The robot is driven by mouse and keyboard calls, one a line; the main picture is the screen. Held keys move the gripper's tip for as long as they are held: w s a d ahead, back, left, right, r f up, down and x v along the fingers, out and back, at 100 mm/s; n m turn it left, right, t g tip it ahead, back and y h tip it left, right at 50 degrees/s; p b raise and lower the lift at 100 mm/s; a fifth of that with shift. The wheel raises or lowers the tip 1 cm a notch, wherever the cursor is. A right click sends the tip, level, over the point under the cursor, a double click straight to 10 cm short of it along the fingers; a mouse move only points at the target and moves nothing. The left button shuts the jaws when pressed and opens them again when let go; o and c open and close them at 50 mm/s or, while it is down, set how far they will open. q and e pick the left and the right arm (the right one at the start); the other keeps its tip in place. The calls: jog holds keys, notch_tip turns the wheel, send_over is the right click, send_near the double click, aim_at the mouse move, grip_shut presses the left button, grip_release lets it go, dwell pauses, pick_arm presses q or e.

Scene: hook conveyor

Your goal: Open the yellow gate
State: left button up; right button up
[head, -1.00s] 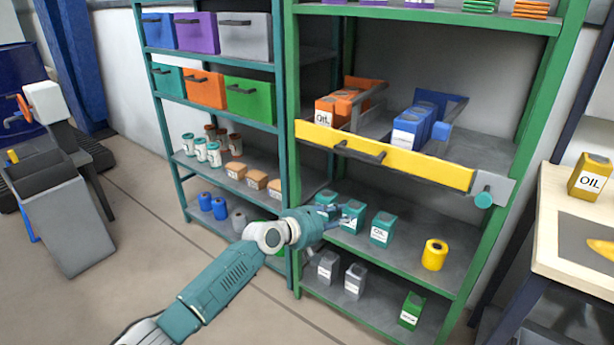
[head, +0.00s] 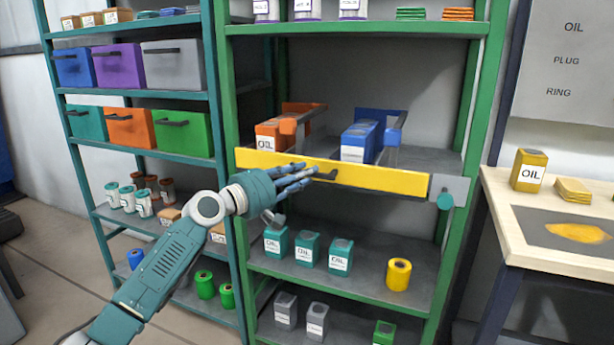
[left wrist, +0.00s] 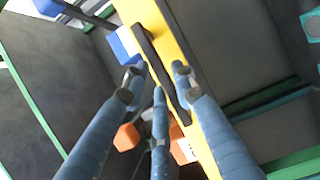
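The yellow gate (head: 390,179) is a long bar across the front of the green rack's middle shelf, and it is closed across it. A dark handle (left wrist: 154,55) runs along it; in the head view my fingers partly hide it. My left gripper (head: 308,172) is at the gate's left-centre, in front of the handle. In the left wrist view its blue fingers (left wrist: 155,85) are spread on both sides of the handle, not closed on it. Whether they touch it is unclear. My right gripper is not in view.
Behind the gate stand orange (head: 268,136) and blue (head: 357,140) oil cans. Teal cans (head: 307,248) and a yellow roll (head: 398,274) stand on the shelf below. A workbench (head: 497,215) is at the right. The floor at the lower left is free.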

pick_arm(q)
jog(key=shift+x, duration=0.95)
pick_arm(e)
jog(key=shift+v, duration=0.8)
pick_arm(q)
grip_shut()
jog(key=shift+f, duration=0.1)
jog(key=shift+b, duration=0.3)
